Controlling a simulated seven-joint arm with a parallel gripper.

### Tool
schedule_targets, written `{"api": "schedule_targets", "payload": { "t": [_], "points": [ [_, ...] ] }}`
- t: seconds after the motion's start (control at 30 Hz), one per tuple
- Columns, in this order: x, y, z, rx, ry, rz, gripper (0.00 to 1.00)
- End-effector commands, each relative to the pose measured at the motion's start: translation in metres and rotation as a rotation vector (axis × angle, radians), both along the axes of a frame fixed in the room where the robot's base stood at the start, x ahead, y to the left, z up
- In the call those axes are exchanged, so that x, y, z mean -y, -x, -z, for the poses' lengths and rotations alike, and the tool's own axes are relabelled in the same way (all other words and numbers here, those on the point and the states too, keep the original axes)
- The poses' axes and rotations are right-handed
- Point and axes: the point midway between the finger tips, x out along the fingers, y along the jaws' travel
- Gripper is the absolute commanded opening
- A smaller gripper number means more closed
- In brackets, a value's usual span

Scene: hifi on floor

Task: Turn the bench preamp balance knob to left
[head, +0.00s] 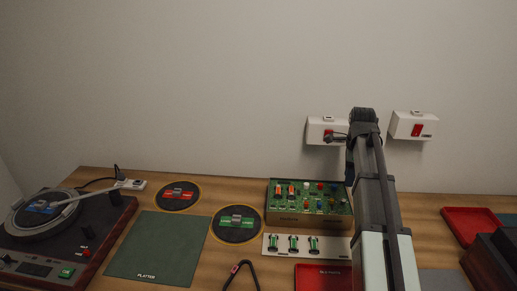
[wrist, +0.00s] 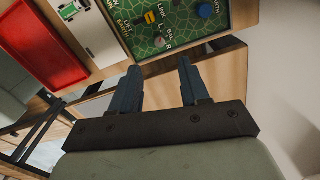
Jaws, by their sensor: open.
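The bench preamp (head: 310,206) is an open box with a green circuit board on the wooden bench, right of centre in the head view. Its board carries several coloured knobs and parts. The board also fills the top of the wrist view (wrist: 176,22), with a yellow part, a blue knob and a small pale knob (wrist: 160,41) beside lettering that seems to read BAL. Its exact setting is too small to tell. My gripper (wrist: 158,78) is open and empty, its two dark fingers apart and just short of the board's edge. In the head view my arm mostly hides it.
A white panel with green cells (head: 291,245) and a red tray (head: 323,277) lie in front of the preamp. Two white wall boxes with red switches (head: 417,130) are behind. A turntable (head: 60,240) and green mat (head: 158,249) are left. Another red tray (head: 468,228) is right.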

Motion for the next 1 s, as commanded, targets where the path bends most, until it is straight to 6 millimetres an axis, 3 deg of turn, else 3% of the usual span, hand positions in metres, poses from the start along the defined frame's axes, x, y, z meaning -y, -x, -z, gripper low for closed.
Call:
{"api": "schedule_targets", "payload": {
  "t": [0.23, 1.0],
  "points": [
    [0.0, -0.001, -0.042, 0.001, 0.0, -0.001, 0.45],
    [-0.12, -0.037, -0.041, 0.131, -0.096, -0.269, 0.45]
  ]
}}
